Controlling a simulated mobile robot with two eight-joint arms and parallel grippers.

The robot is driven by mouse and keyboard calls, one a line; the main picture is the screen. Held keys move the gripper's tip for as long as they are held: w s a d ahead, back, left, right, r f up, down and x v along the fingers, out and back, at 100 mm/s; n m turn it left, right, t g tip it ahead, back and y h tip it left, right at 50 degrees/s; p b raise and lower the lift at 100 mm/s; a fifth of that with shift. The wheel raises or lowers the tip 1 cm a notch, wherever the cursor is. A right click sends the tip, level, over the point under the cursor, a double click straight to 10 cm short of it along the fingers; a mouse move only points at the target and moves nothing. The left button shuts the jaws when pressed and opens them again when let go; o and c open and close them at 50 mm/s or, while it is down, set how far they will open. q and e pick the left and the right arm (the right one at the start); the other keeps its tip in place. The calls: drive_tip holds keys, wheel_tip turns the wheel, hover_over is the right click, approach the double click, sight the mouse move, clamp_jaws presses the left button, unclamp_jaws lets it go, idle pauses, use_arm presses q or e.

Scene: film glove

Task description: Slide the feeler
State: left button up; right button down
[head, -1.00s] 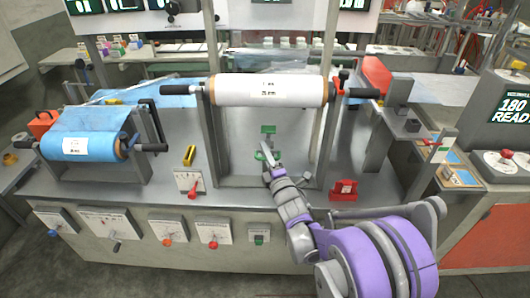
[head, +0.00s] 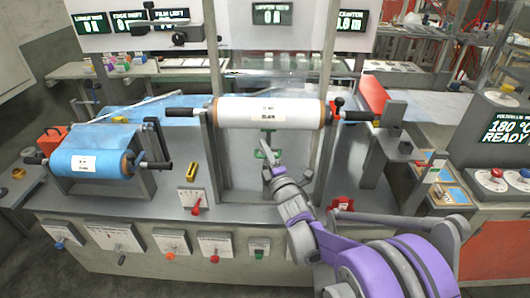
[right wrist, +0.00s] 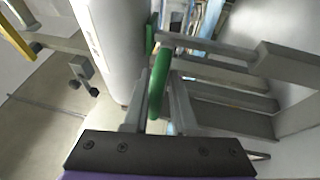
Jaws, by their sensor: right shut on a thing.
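The feeler appears to be the green piece (head: 266,153) with an upright part, just below the white film roll (head: 270,111) in the head view. My right gripper (head: 267,173) reaches it from the front. In the right wrist view a green rounded handle (right wrist: 158,85) stands between the two fingers of my right gripper (right wrist: 158,98), which are shut on it. The white roll (right wrist: 112,48) is close beside the handle there. The handle's lower end is partly hidden between the fingers. My left gripper is not in view.
A blue film roll (head: 92,162) sits at the left. Grey posts (head: 325,160) flank the white roll. A red block (head: 342,204) and a small lever panel with a red knob (head: 195,205) stand on the bench. A screen (head: 508,128) at right reads 180 °C READY.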

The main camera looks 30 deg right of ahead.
drive_tip(key=c, duration=0.9)
unclamp_jaws()
drive_tip(key=b+v, duration=0.1)
drive_tip(key=v, duration=1)
drive_tip(key=s+a+f+m+g+y+p, duration=0.1)
drive_tip(key=s+a+f+m+g+p, duration=0.1)
drive_tip(key=s+a+m+g, duration=0.2)
drive_tip(key=s+a+f+m+g+y+p, duration=0.1)
drive_tip(key=s+a+f+m+g+p, duration=0.1)
drive_tip(key=s+a+m+g, duration=0.3)
drive_tip(key=s+a+f+m+g+y+p, duration=0.1)
drive_tip(key=s+a+f+m+g+p, duration=0.1)
drive_tip(key=s+a+m+g, duration=0.3)
drive_tip(key=shift+s+a+f+m, duration=0.1)
drive_tip(key=shift+s+f+m, duration=0.3)
drive_tip(key=shift+s, duration=0.7)
drive_tip(key=shift+s+d+f+m, duration=0.1)
drive_tip(key=shift+s+f+m, duration=0.1)
drive_tip(key=shift+s+m, duration=0.65)
drive_tip(key=shift+s+a+f+m, duration=0.1)
drive_tip(key=shift+s+f+m, duration=0.2)
drive_tip(key=shift+s, duration=1.05)
